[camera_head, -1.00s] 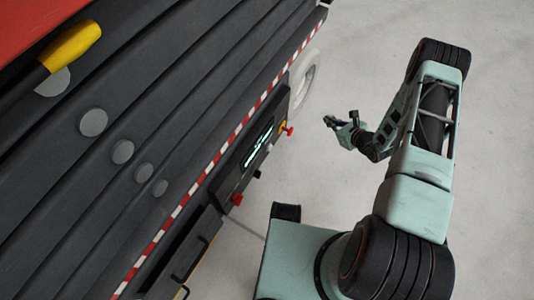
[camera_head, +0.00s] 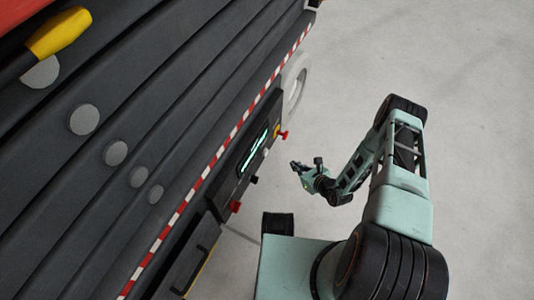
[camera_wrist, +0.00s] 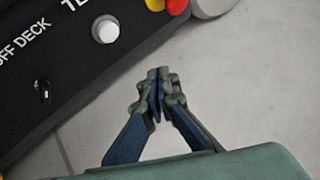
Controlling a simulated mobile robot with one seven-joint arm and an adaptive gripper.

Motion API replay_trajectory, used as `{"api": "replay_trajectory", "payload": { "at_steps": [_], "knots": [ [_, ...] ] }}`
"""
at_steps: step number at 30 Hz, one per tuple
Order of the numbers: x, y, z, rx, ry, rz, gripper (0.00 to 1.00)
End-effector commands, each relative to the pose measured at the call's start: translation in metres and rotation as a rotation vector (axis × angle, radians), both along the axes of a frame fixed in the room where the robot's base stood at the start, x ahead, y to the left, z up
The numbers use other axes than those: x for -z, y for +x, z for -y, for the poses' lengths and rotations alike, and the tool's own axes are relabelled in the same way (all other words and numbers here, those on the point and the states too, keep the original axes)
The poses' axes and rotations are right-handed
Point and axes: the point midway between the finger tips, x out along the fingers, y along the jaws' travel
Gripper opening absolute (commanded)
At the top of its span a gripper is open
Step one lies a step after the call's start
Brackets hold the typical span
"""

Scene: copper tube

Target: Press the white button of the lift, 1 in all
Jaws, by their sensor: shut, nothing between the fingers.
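The white button (camera_wrist: 106,30) sits on a black control panel (camera_wrist: 75,45) in the wrist view, up and to the left of my gripper. In the head view the panel (camera_head: 256,150) is on the side of the dark lift, and I cannot make out the white button there. My gripper (camera_wrist: 159,76) is shut and empty, its fingertips together over the grey floor, apart from the panel. In the head view my gripper (camera_head: 296,165) is just to the right of the panel, with a gap between them.
A yellow knob (camera_wrist: 155,4) and a red knob (camera_wrist: 177,5) are right of the white button. A small toggle switch (camera_wrist: 43,92) is left of it. A red knob (camera_head: 235,207) sticks out at the panel's lower end. The floor (camera_head: 440,70) at right is clear.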

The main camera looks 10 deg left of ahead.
Motion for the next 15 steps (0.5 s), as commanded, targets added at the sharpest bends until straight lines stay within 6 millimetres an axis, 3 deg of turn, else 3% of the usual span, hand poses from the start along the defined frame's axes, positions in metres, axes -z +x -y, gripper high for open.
{"api": "replay_trajectory", "payload": {
  "at_steps": [5,15],
  "knots": [
    [0.003,-0.003,-0.012,-0.003,0.005,-0.011,0.00],
    [0.002,0.015,-0.055,-0.004,0.004,-0.006,0.00]
  ]
}}
